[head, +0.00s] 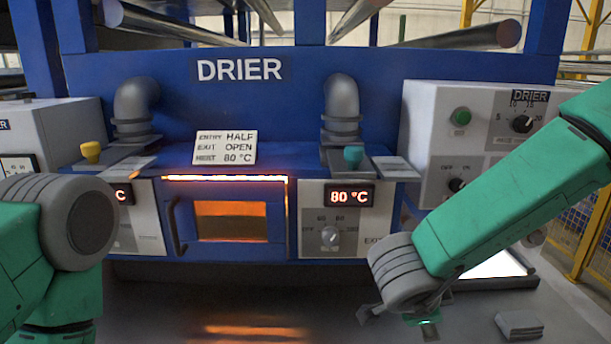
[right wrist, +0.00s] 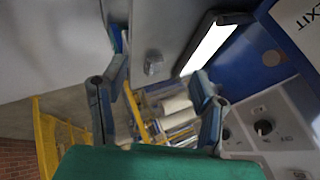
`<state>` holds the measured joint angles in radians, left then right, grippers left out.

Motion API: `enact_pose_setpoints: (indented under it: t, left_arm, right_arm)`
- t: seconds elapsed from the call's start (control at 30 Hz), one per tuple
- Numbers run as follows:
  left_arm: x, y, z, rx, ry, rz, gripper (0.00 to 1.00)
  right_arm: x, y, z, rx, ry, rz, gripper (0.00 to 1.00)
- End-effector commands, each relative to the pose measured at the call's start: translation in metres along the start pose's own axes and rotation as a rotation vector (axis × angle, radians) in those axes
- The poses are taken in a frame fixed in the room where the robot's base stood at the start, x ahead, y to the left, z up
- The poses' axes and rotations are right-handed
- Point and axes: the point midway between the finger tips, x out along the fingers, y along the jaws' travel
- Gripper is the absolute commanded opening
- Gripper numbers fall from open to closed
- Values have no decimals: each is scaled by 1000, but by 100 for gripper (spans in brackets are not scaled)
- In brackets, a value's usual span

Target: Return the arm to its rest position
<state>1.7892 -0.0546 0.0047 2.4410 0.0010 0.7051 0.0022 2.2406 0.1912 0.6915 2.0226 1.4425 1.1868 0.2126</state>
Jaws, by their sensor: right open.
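In the head view my right arm (head: 510,200) reaches in from the right edge and slopes down to a grey joint in front of the drier's right side. My right gripper (head: 398,320) is below that joint, partly hidden by it. In the right wrist view the two fingers of the right gripper (right wrist: 160,85) stand wide apart with nothing held between them. My left arm (head: 50,230) shows at the left edge as green links and a grey joint. Its gripper is out of view.
A grey block (head: 519,325) lies at lower right. Yellow fencing (head: 590,240) is farther right.

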Motion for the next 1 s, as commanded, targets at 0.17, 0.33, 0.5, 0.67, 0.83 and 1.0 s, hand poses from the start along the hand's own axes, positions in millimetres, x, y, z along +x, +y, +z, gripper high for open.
enact_pose_setpoints:
  t: [0.17,0.33,0.5,0.67,0.83,1.0]
  left_arm:
    - [38,0,2,0,0,0,40]
    - [63,0,3,0,0,0,40]
    - [83,1,4,0,0,0,40]
    - [94,1,5,0,0,0,40]
    - [96,1,5,0,0,0,40]
    - [95,1,5,0,1,0,40]
  right_arm:
    - [109,101,28,-514,-79,-108,55]
    - [165,216,42,-988,-255,-122,55]
    - [184,329,34,-1373,-479,-78,55]
    - [180,396,18,-1584,-642,-35,55]
    - [176,419,10,-1659,-711,-18,55]
    - [175,418,10,-1661,-713,-20,55]
